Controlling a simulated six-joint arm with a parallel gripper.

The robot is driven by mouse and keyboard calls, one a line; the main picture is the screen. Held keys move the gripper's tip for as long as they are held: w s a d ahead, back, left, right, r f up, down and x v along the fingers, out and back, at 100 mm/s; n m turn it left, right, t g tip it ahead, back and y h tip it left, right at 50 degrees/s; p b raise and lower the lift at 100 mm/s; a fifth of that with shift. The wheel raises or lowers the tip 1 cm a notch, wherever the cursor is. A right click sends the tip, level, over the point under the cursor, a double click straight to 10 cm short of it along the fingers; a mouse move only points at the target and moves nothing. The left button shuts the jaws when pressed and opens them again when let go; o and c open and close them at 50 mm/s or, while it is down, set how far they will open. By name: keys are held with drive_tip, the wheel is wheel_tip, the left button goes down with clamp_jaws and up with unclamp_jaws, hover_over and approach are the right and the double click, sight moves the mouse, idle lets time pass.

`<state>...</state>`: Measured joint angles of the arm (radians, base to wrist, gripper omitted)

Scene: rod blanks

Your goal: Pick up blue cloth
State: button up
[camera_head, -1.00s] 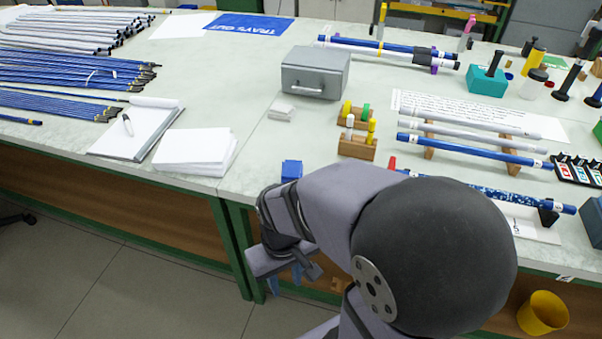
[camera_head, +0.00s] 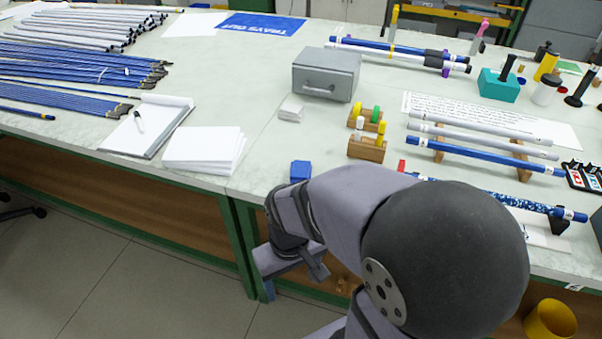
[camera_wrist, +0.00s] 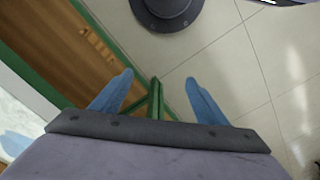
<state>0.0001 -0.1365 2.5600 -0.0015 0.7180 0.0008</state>
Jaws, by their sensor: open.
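A small folded blue cloth (camera_head: 300,170) lies on the pale worktop near its front edge, just behind my arm in the head view. My gripper (camera_wrist: 158,82) is open and empty in the wrist view, with its two blue fingers spread apart. In the head view my gripper (camera_head: 268,290) hangs low in front of the table edge, below the cloth and apart from it, partly hidden by its own body. A light blue patch (camera_wrist: 14,144) shows at the wrist view's left edge; I cannot tell whether it is the cloth.
A white paper stack (camera_head: 203,148) lies left of the cloth. A wooden block with coloured pegs (camera_head: 367,149) stands to its right, and a grey box (camera_head: 326,74) behind. Blue rods (camera_head: 480,155) on supports lie further right. The green table leg (camera_head: 243,240) is beside my gripper.

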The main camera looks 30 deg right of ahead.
wheel_tip(320, 180, up, 5)
drive_tip(key=s+d+m+g+p, duration=0.1)
drive_tip(key=s+d+p, duration=0.1)
drive_tip(key=p, duration=0.6)
drive_tip(key=m+t+h+p, duration=0.2)
drive_tip(key=m+t+p, duration=0.1)
drive_tip(key=t+p, duration=0.2)
approach(301, 170)
wheel_tip(301, 170, down, 2)
drive_tip(key=shift+d+f, duration=0.1)
drive_tip(key=shift+w+m, duration=0.45)
drive_tip(key=shift+m, duration=0.35)
drive_tip(key=shift+p+x, duration=0.3)
drive_tip(key=shift+x, duration=0.7)
drive_tip(key=shift+f, duration=0.1)
